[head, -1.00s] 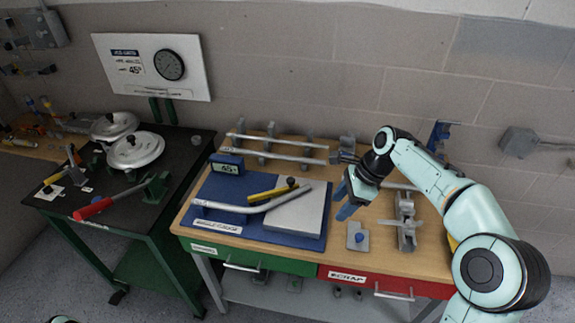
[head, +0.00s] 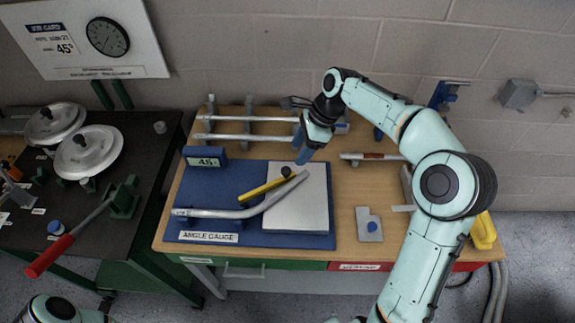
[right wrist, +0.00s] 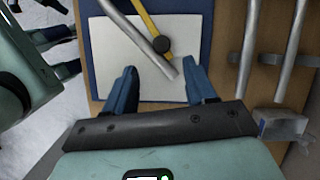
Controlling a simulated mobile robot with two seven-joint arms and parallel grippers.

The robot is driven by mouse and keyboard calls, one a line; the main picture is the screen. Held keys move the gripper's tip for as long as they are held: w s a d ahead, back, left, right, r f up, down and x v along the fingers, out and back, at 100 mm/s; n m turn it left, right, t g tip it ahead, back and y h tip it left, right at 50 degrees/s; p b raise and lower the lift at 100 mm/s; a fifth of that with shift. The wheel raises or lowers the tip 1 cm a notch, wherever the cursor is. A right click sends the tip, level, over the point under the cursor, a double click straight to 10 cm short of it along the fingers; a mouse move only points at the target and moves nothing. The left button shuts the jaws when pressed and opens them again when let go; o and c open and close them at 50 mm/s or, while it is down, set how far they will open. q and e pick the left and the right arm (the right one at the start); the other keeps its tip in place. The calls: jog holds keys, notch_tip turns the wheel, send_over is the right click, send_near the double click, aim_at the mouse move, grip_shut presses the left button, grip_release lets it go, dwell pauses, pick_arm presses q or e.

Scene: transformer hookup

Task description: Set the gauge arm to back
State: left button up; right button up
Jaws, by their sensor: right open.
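The yellow gauge arm (head: 262,188) lies slanted on the angle gauge, a blue board (head: 225,182) with a white plate (head: 310,210). Its black knob (head: 286,171) is at the upper right end. A grey bent tube (head: 230,212) lies in front of the arm, its end over the plate. My right gripper (head: 303,155) is open and empty above the plate's back edge, close to the knob. In the right wrist view, the knob (right wrist: 162,44) and the tube's end (right wrist: 165,68) show ahead of and between the open fingers (right wrist: 162,90). My left gripper is out of view.
A small display (head: 205,157) reading 45° stands at the board's back left. Straight tubes (head: 245,137) lie on a rack behind. A black bench (head: 140,150) with a red-handled lever stands left.

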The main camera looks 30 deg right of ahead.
aim_at(286, 170)
jog(key=x, duration=0.8)
jog(key=shift+w+a+f, duration=0.15)
jog(key=shift+w+f, duration=0.05)
grip_shut()
